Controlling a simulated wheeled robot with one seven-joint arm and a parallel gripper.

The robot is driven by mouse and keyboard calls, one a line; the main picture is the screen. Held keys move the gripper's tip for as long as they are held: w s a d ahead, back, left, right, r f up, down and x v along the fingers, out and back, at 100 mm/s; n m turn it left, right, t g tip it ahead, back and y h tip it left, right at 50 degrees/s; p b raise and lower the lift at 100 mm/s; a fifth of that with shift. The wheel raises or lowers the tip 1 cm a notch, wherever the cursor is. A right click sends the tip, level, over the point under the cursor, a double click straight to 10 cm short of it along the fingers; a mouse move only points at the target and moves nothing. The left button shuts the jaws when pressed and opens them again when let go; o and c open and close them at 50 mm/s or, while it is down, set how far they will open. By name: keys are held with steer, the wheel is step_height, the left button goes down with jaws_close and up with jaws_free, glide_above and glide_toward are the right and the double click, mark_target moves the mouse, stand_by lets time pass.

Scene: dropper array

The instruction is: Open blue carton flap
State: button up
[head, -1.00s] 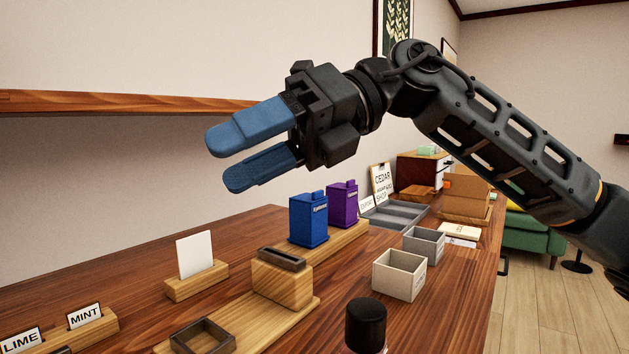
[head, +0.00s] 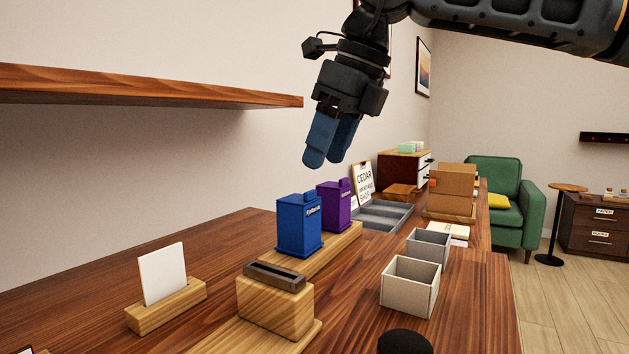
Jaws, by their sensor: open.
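A blue carton (head: 299,226) stands upright on a wooden base on the table, with a small tab on its top and its lid apparently closed. A purple carton (head: 333,206) stands just behind it on the same base. My gripper (head: 328,154) is open and empty, with its blue fingers pointing down. In the picture it is above the two cartons, with a clear gap below the fingertips. It touches neither carton.
A wooden block with a dark slotted top (head: 273,310) stands in front. Pale boxes (head: 410,287) are at the right and a grey tray (head: 403,212) behind. A white card in a holder (head: 167,319) is at the left. A wooden shelf (head: 150,87) juts from the wall.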

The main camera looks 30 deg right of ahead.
mark_target(311, 191)
steer(key=shift+b+x, duration=0.35)
steer(key=shift+x, duration=2.25)
steer(key=shift+a, duration=0.1)
steer(key=shift+c, duration=0.4)
jaws_close()
steer(key=p, duration=0.1)
steer(key=r+g+p, duration=0.1)
steer(key=p, duration=0.1)
steer(key=shift+w+a+r+h, duration=0.15)
steer(key=shift+w+r+h, duration=0.1)
steer(key=shift+h, duration=0.15)
steer(key=p, duration=0.2)
steer(key=g+h+p, duration=0.1)
steer(key=p, duration=0.1)
steer(key=shift+w+a+r+g, duration=0.25)
steer(key=shift+w+r+g, duration=0.05)
steer(key=shift+r, duration=0.1)
steer(key=p, duration=0.2)
steer(key=g+h+p, duration=0.1)
steer(key=p, duration=0.1)
steer(key=shift+w+a+r+g, duration=0.2)
steer(key=shift+w+g, duration=0.1)
steer(key=shift+w, duration=0.1)
steer(key=shift+w+f+g+p, duration=0.1)
steer(key=shift+g+p, duration=0.2)
steer(key=shift+p, duration=0.05)
steer(key=shift+a+f, duration=0.1)
steer(key=shift+f, duration=0.05)
